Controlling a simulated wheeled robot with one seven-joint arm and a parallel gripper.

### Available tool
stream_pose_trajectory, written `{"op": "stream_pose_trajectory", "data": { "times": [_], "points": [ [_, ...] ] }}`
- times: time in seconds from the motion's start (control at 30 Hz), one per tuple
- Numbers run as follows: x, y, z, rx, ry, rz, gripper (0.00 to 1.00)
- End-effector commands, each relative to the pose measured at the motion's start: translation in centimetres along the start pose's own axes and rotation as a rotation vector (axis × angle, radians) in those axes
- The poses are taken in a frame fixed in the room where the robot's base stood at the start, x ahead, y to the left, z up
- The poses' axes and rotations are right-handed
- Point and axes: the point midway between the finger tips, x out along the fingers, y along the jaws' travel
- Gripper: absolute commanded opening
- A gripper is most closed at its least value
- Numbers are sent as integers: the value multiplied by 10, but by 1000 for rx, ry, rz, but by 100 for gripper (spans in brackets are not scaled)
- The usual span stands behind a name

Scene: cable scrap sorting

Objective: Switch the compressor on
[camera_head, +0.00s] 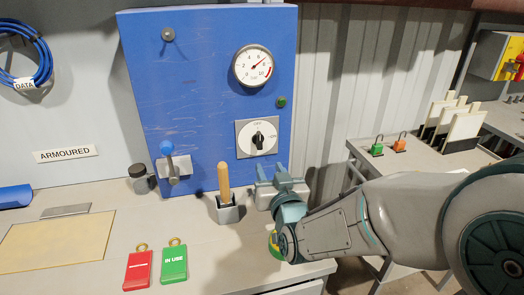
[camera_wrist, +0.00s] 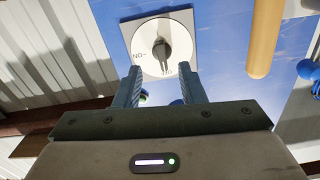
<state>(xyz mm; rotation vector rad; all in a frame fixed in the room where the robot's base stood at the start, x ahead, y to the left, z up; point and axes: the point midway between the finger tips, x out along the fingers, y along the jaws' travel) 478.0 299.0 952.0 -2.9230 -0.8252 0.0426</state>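The switch, a black knob (camera_head: 259,141) on a pale square plate (camera_head: 243,149), is on the front of a blue cabinet. A mark reading ON is at its right, and small lettering at its top is too small to read surely. The knob's grip stands roughly upright. The wrist view shows the knob (camera_wrist: 162,51) upside down, with the ON mark at left. My gripper (camera_head: 278,172) is below the plate in the head view. In the wrist view my gripper (camera_wrist: 161,76) has its fingers apart, with nothing between them, pointing at the knob and seemingly short of it.
A round gauge (camera_head: 253,66) and a small green lamp (camera_head: 282,101) are above the switch. A blue-knobbed lever (camera_head: 170,160) is at left. A wooden handle (camera_head: 224,182) stands upright in a holder close to my gripper. Red (camera_head: 138,270) and green (camera_head: 174,262) tags lie on the bench.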

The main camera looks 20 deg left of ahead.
Motion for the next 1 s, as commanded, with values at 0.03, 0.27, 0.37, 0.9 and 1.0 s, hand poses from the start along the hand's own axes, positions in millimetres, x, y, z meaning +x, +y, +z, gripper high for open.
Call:
{"op": "stream_pose_trajectory", "data": {
  "times": [0.03,0.27,0.37,0.9,1.0],
  "points": [
    [10,0,0,1,-1,0,36],
    [53,0,0,1,-2,0,36],
    [69,0,0,1,-1,0,36],
    [97,0,0,-1,-1,0,36],
    [97,0,0,-1,-1,0,25]
  ]
}}
